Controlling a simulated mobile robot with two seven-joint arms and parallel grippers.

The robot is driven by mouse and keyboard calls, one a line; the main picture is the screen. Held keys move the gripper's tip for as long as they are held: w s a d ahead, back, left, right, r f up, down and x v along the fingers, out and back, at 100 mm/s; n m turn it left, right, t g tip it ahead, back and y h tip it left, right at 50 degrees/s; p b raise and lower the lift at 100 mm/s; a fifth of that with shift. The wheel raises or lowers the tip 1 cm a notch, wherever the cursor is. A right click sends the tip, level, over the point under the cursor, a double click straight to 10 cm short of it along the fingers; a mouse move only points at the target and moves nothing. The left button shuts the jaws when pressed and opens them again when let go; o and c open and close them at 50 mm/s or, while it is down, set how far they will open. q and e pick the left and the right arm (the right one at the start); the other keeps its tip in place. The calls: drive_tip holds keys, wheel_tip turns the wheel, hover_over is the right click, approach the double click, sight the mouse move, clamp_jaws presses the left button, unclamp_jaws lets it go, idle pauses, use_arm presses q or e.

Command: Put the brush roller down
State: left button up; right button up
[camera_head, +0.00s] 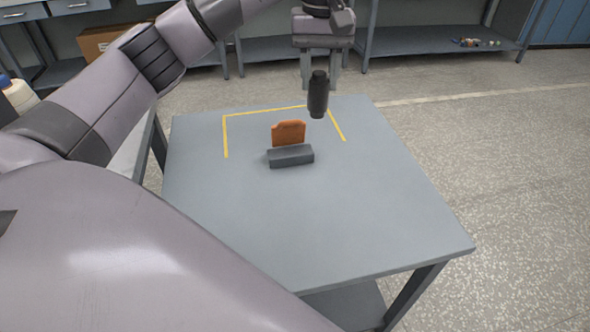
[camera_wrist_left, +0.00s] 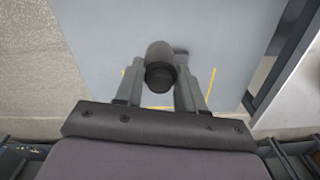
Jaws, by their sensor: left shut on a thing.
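The brush roller (camera_head: 318,95) is a dark, upright cylinder above the far part of the grey table (camera_head: 330,215). My left gripper (camera_head: 320,82) points down and is shut on it. In the left wrist view, the roller (camera_wrist_left: 160,68) sits between the two fingers of the gripper (camera_wrist_left: 162,85). Yellow tape lines (camera_head: 265,112) mark an area on the table, open at the front. The roller shows over the right part of this area; its height above the table is hard to tell. My right gripper is in neither view.
An orange plate (camera_head: 289,132) stands upright at a dark grey block (camera_head: 290,156) inside the taped area, left of the roller. The front and right of the table are clear. A white-topped bench (camera_head: 133,150) stands at the left. Shelving stands behind.

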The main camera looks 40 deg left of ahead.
use_arm(q)
drive_tip(key=shift+f+b, duration=0.55)
drive_tip(key=shift+f, duration=0.65)
wheel_tip(320, 180, down, 20)
drive_tip(key=shift+r+b, duration=0.25)
drive_tip(key=shift+b, duration=0.05)
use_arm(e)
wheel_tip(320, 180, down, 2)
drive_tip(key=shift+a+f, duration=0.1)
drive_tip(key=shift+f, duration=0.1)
use_arm(q)
drive_tip(key=shift+f, duration=0.2)
drive_tip(key=o, duration=1)
drive_tip(key=shift+r, duration=0.1)
drive_tip(key=shift+o, duration=0.2)
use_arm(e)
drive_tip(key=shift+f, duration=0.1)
use_arm(q)
drive_tip(key=shift+r, duration=0.1)
